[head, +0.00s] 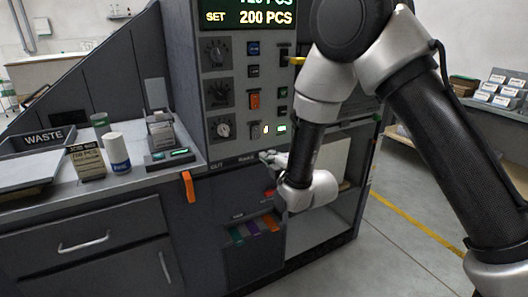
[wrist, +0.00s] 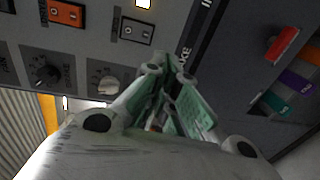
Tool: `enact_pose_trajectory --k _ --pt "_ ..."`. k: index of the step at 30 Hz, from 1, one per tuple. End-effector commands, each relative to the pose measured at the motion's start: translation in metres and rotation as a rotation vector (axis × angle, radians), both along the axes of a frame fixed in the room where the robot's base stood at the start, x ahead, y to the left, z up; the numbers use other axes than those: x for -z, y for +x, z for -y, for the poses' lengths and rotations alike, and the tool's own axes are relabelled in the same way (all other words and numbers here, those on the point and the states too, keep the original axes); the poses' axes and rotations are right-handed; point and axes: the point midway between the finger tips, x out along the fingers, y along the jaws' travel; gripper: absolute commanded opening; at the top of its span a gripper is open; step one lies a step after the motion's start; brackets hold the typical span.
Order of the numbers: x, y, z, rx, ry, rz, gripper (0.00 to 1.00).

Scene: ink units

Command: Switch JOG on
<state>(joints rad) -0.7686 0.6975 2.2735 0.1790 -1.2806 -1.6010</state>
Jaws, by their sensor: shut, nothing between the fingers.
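The grey control panel (head: 226,150) stands on the machine's front. A grey rocker switch (head: 254,131) sits low on it, below an orange switch (head: 254,99). In the wrist view a grey rocker (wrist: 137,30) is near the top, with a lit lamp (wrist: 143,3) by it and the orange switch (wrist: 66,12) to its left. No JOG label is readable, so I cannot tell which switch is JOG. My gripper (head: 268,156) is shut and empty, just below the panel's lower edge; in the wrist view its fingertips (wrist: 172,68) point toward the panel, apart from the rocker.
Knobs (head: 223,130) line the panel's left side. The counter (head: 150,184) holds a WASTE tray (head: 40,158), a white bottle (head: 117,152) and a card holder (head: 161,132). An orange strip (head: 189,187) hangs at its edge. Coloured tabs (head: 254,228) are below my gripper.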

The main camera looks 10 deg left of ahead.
Motion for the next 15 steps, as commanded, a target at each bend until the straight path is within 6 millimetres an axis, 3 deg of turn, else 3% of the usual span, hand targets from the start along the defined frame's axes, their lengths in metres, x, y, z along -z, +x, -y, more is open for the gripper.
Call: enact_pose_trajectory --k 6,15 --pt "0.004 -0.024 0.016 0.000 -0.002 -0.001 0.00" --pt "0.004 -0.029 0.020 0.000 0.000 0.000 0.00"
